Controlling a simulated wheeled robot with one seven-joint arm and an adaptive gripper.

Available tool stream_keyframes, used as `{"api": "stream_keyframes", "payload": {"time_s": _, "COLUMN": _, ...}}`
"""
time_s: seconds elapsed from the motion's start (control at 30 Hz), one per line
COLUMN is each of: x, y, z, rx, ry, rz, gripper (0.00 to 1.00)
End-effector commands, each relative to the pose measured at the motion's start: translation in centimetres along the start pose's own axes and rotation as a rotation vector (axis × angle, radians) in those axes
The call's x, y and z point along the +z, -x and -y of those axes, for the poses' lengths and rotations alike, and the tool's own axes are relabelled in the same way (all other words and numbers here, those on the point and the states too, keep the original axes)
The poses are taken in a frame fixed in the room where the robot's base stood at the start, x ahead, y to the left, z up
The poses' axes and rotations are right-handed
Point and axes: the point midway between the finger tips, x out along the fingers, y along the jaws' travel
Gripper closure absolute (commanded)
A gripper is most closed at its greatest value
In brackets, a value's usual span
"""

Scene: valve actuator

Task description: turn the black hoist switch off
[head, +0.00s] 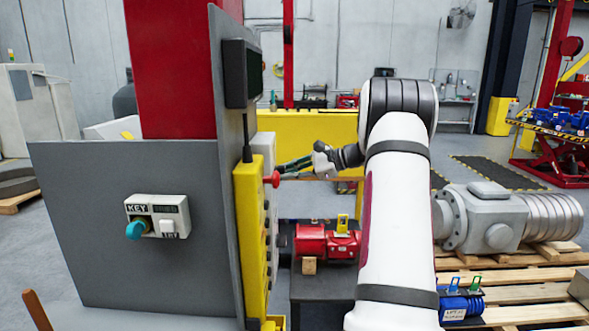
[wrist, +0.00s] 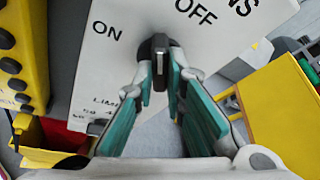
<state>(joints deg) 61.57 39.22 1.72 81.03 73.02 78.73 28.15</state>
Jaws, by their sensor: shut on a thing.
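The black hoist switch (wrist: 160,52) is on a white panel (wrist: 115,65) in the wrist view, with ON printed to its left and OFF above right. Its handle stands upright in the picture, between the two words; which one it points to I cannot tell. My gripper (wrist: 160,78), with teal finger pads, is shut on the handle, one finger on each side. In the head view my gripper (head: 292,167) reaches left to the panel behind the yellow control box; the switch is hidden there.
A grey panel carries a KEY box (head: 157,216). A red motor (head: 325,241) lies below my arm. A yellow box (wrist: 285,110) shows at right in the wrist view.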

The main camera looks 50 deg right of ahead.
Motion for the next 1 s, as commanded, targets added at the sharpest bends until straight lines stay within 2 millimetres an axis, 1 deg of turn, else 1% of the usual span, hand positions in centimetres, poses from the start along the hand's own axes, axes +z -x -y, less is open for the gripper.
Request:
{"api": "stream_keyframes", "payload": {"time_s": 0.2, "x": -0.05, "y": -0.19, "z": 0.12, "rx": 0.077, "ry": -0.177, "rz": 0.003, "gripper": 1.00}}
{"api": "stream_keyframes", "payload": {"time_s": 0.5, "x": -0.14, "y": -0.28, "z": 0.27, "rx": 0.153, "ry": -0.362, "rz": 0.002, "gripper": 1.00}}
{"api": "stream_keyframes", "payload": {"time_s": 0.73, "x": -0.17, "y": -0.29, "z": 0.30, "rx": 0.184, "ry": -0.438, "rz": 0.003, "gripper": 1.00}}
{"api": "stream_keyframes", "payload": {"time_s": 1.0, "x": -0.11, "y": -0.26, "z": 0.30, "rx": 0.195, "ry": -0.463, "rz": 0.003, "gripper": 1.00}}
